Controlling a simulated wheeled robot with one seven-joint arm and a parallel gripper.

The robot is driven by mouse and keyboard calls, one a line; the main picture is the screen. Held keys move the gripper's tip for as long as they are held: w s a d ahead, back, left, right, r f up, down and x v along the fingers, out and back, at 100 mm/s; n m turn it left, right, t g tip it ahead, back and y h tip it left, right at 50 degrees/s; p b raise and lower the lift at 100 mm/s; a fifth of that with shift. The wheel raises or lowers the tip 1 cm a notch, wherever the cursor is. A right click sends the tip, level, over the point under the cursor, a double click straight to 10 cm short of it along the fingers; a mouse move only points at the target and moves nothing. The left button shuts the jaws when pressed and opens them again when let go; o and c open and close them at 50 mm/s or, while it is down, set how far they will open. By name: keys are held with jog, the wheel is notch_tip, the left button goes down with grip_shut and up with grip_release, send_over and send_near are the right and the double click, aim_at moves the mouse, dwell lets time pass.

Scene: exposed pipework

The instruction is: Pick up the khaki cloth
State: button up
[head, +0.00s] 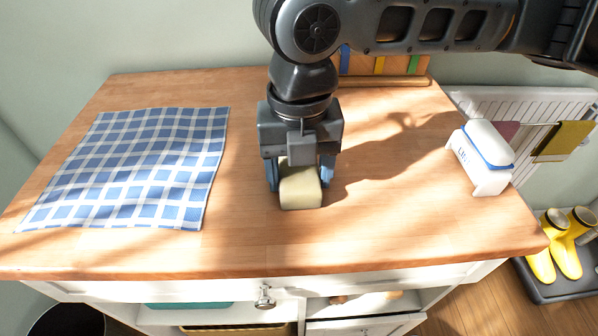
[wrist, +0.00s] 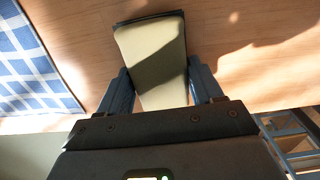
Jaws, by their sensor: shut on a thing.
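An olive-khaki cloth (head: 565,141) hangs over a rail at the radiator on the far right, well away from my gripper. My gripper (head: 299,182) points down over the middle of the wooden worktop, its blue fingers shut on a pale yellow-beige block (head: 300,190). The block also shows between the fingers in the wrist view (wrist: 152,62), with a dark edge at its far end. It is at or just above the worktop; I cannot tell if it touches.
A blue-and-white checked cloth (head: 135,165) lies flat on the worktop (head: 400,215) at left. A white lidded container (head: 483,155) stands at the right edge. A rack (head: 385,70) is behind my arm. A mauve cloth (head: 505,133) hangs by the radiator; yellow boots (head: 560,245) stand below.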

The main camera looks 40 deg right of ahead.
aim_at(302, 170)
jog(key=shift+r, duration=0.45)
jog(key=r, duration=0.3)
jog(key=shift+d+r, duration=0.3)
jog(key=s+d+r, duration=0.2)
jog(key=d+r, duration=0.4)
jog(key=d, duration=0.5)
jog(key=shift+s+r, duration=0.2)
jog(key=shift+r, duration=0.05)
jog(key=o, duration=0.5)
jog(key=shift+c, duration=0.2)
jog(key=c, duration=0.4)
